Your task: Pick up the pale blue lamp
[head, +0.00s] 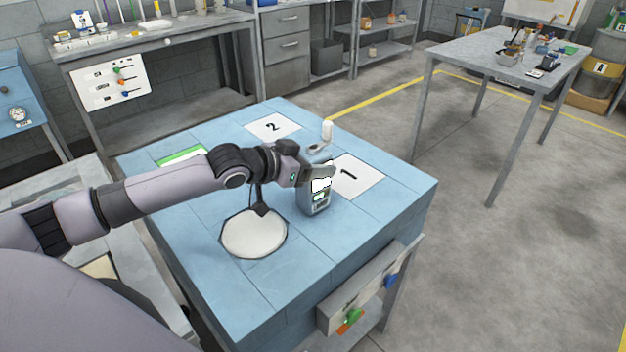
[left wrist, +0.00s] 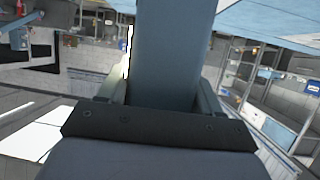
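The pale blue lamp (head: 317,203) is a small upright grey-blue box with a bright white face and a greenish panel, at the middle of the blue table. My left gripper (head: 318,174) is at its upper part, with a finger on either side. In the left wrist view the lamp (left wrist: 166,50) is a broad blue-grey slab filling the space between the fingers of the left gripper (left wrist: 163,92), which look pressed to its sides. A bright strip shows along its left edge. I cannot tell whether its base touches the table. My right gripper is in neither view.
A grey table (head: 470,55) stands at right, across open floor.

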